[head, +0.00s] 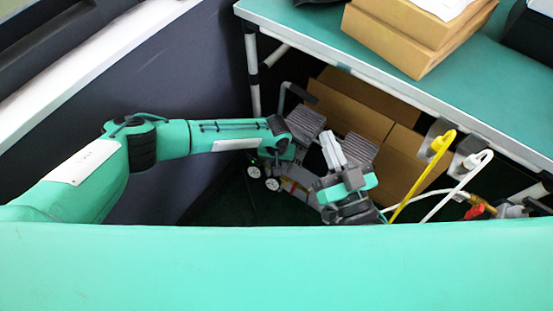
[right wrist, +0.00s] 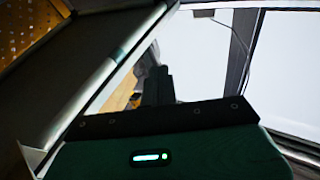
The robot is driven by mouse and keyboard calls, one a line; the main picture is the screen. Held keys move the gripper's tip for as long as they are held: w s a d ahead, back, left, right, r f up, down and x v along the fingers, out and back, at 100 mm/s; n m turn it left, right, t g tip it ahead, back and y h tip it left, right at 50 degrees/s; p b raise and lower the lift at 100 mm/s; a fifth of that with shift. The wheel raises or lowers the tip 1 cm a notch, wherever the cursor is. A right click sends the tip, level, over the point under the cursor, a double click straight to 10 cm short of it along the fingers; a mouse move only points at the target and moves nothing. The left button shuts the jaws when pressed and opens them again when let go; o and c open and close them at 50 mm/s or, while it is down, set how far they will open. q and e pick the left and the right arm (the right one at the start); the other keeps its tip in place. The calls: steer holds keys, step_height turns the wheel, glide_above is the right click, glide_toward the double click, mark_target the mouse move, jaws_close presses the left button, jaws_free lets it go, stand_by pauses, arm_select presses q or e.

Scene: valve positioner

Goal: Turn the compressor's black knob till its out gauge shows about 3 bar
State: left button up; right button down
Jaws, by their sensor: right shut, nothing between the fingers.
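The compressor (head: 298,177) is a grey machine with ribbed heads on the floor under the bench. Two small round white gauges (head: 262,177) show at its left side; they are too small to read. I cannot make out the black knob. My left gripper's arm reaches in from the left and its wrist end (head: 281,142) is just above the gauges; its fingers cannot be made out. My right gripper (head: 331,142) is shut and empty over the right part of the compressor, apart from the gauges. In the right wrist view neither knob nor gauges show.
A teal-topped bench (head: 480,75) with cardboard boxes (head: 415,35) stands at upper right. Open cardboard boxes (head: 395,155) lie beneath it. Yellow (head: 418,183) and white cables, plugs and a red valve handle (head: 474,212) are at right. A bench leg (head: 252,70) stands behind the compressor.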

arm_select(q)
steer(key=shift+s+r+m+p, duration=0.1)
steer(key=shift+m+p, duration=0.3)
steer(key=shift+p, duration=0.8)
arm_select(e)
steer(key=s+a+f+g, duration=0.2)
steer(key=s+f+g, duration=0.4)
steer(key=f, duration=0.4)
arm_select(q)
steer(key=shift+m+p, duration=0.5)
steer(key=shift+p, duration=0.4)
steer(key=shift+m+p, duration=0.3)
steer(key=shift+p, duration=0.1)
steer(key=shift+m+p, duration=0.45)
steer(key=shift+m, duration=0.55)
steer(key=shift+m+p, duration=0.3)
steer(key=shift+m, duration=0.5)
steer(key=m, duration=0.5)
arm_select(e)
steer(key=s+d+g+h, duration=0.1)
steer(key=d+g+h, duration=0.3)
steer(key=d+g, duration=0.3)
steer(key=shift+s+d+f+h, duration=0.2)
steer(key=shift+d+f+h, duration=0.1)
steer(key=shift+d, duration=0.6)
